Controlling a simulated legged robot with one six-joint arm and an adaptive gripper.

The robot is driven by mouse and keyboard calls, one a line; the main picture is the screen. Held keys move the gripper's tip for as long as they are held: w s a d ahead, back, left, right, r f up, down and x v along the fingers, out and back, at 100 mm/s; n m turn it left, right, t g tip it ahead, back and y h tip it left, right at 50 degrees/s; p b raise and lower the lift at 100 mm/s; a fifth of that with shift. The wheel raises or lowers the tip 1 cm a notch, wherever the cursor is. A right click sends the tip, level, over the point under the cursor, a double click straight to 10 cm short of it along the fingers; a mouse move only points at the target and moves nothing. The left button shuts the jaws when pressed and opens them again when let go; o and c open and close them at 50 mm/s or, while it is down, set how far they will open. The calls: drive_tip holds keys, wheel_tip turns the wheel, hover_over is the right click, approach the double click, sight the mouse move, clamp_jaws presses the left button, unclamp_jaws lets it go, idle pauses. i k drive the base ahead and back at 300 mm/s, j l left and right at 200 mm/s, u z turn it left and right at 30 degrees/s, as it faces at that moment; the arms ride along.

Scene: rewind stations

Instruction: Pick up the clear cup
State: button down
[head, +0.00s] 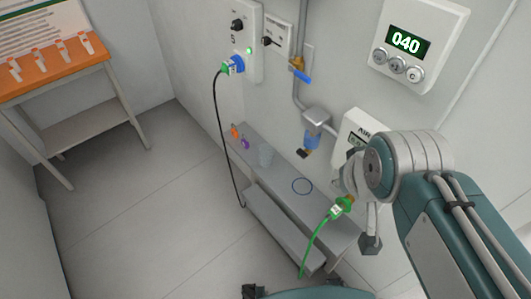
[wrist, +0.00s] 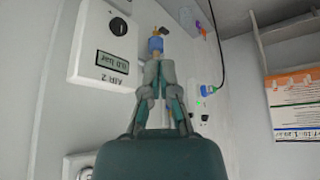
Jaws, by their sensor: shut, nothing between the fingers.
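The clear cup (head: 266,155) is a small translucent vessel standing on the grey shelf (head: 280,178) low along the wall. A purple item and an orange item are to its left. It also shows faintly near the top of the wrist view (wrist: 186,17). My gripper (wrist: 159,72) is shut and empty, in the middle of the wrist view, apart from the cup. In the head view my arm is at the right, to the right of the cup, and hides most of the gripper.
A blue-bodied tap (head: 313,135) juts from the wall above. A black cable (head: 220,140) hangs at the left, and a green hose (head: 315,245) is in front. An orange-topped table (head: 52,72) stands far left; floor between is clear.

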sight(266, 152)
drive_tip(key=z, duration=0.25)
drive_tip(key=i+j+z, duration=0.15)
drive_tip(key=j+z, duration=0.15)
drive_tip(key=z, duration=0.15)
drive_tip(key=i+j+z, duration=0.1)
drive_tip(key=j+z, duration=0.95)
drive_tip(key=j, duration=0.85)
drive_tip(key=j+z, duration=0.2)
drive_tip(key=j, duration=0.85)
drive_tip(key=k+j, duration=0.1)
drive_tip(key=j, duration=0.95)
drive_tip(key=k, duration=0.05)
